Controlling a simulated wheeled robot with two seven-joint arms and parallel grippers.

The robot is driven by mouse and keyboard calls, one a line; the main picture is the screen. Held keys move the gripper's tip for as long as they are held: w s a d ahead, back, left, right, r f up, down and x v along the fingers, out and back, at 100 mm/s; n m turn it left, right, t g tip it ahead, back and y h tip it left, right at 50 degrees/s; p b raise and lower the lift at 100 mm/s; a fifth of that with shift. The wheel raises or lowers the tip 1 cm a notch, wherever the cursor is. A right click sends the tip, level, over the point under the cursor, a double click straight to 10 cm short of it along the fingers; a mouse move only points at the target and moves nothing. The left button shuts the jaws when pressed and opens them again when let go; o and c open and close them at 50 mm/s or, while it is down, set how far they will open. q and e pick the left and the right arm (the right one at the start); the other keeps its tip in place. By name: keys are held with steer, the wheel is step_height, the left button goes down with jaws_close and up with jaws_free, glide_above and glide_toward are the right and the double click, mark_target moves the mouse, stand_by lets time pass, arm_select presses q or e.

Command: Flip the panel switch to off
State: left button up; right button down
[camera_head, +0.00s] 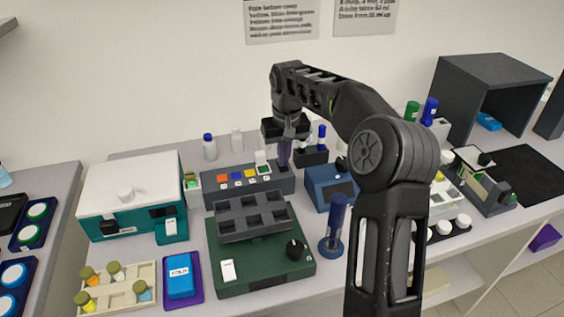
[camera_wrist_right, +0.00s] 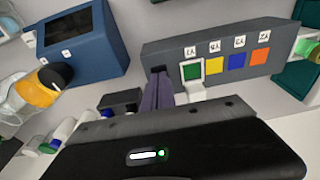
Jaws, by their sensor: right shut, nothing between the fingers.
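A raised white cover (camera_head: 262,157) stands at the green square; the same white frame shows in the wrist view (camera_wrist_right: 193,90). My right gripper (camera_head: 284,166) points down at the panel's right end, shut and empty. Its fingertips in the wrist view (camera_wrist_right: 158,80) are at a small dark spot on the panel. They hide most of that spot, so I cannot tell the switch's position or whether they touch it. My left gripper is out of view.
A blue box with a dark screen (camera_head: 330,187) stands right of the panel. A dark green machine (camera_head: 255,260) with grey wells, a knob and a white rocker is in front. A white and teal machine (camera_head: 130,195) stands left. Bottles (camera_head: 209,148) stand behind.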

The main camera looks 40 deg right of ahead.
step_height(320, 180, up, 6)
steer(key=p, duration=0.5)
steer(key=shift+r, duration=0.2)
stand_by(0.4)
